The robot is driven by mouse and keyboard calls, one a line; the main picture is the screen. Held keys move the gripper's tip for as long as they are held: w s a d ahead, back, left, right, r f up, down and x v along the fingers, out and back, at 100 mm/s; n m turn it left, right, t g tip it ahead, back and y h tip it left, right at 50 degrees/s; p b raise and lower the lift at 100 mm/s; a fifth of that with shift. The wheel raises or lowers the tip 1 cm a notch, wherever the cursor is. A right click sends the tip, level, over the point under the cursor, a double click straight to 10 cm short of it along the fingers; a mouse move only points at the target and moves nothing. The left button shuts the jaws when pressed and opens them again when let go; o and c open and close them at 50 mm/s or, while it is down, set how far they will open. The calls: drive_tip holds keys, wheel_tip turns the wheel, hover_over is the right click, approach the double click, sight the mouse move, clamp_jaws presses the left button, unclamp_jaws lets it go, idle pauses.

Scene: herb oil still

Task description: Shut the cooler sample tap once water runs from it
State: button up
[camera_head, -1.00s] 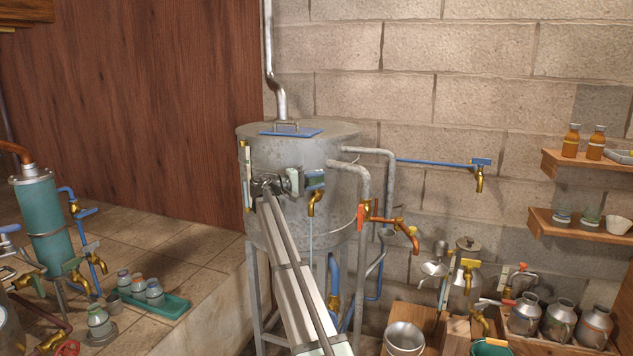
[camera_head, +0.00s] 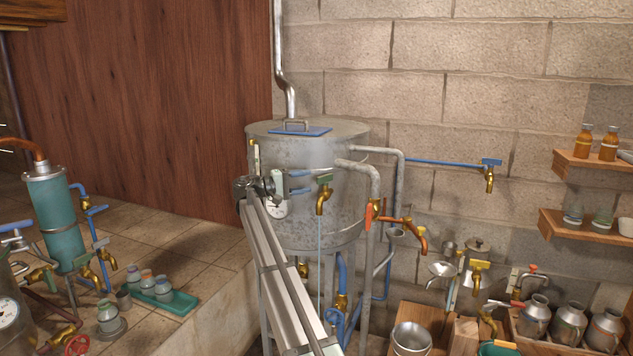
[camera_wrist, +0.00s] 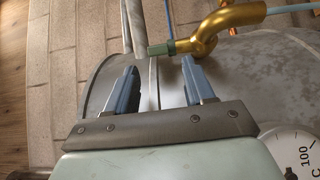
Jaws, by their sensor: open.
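The tap on the grey metal tank (camera_head: 345,225) is brass (camera_head: 322,203) with a green handle (camera_head: 325,179). I take it for the cooler sample tap. A thin pale stream of water (camera_head: 319,255) falls from its spout. My gripper (camera_head: 308,181) is open and empty, just left of the handle in the head view. In the wrist view, the two blue-grey fingers (camera_wrist: 158,66) are spread. The green handle (camera_wrist: 161,48) lies just beyond the fingertips, with the brass tap body (camera_wrist: 212,30) to its right. I see no contact between fingers and handle.
A round dial gauge (camera_head: 278,208) sits on the tank beside my gripper. Grey pipes (camera_head: 373,190) and an orange-handled tap (camera_head: 405,228) stand to the right. A teal cylinder (camera_head: 60,215) and a green tray (camera_head: 172,305) are at the left.

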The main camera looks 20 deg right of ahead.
drive_tip(key=shift+a, duration=2.75)
drive_tip(key=shift+r, duration=0.25)
drive_tip(key=shift+c, duration=1.2)
drive_tip(key=m+t+y, duration=0.1)
drive_tip(key=m+t, duration=0.6)
drive_tip(key=m, duration=0.6)
approach(318, 178)
drive_tip(key=x, duration=1.2)
drive_tip(key=shift+w, duration=0.2)
drive_tip(key=shift+c, duration=0.5)
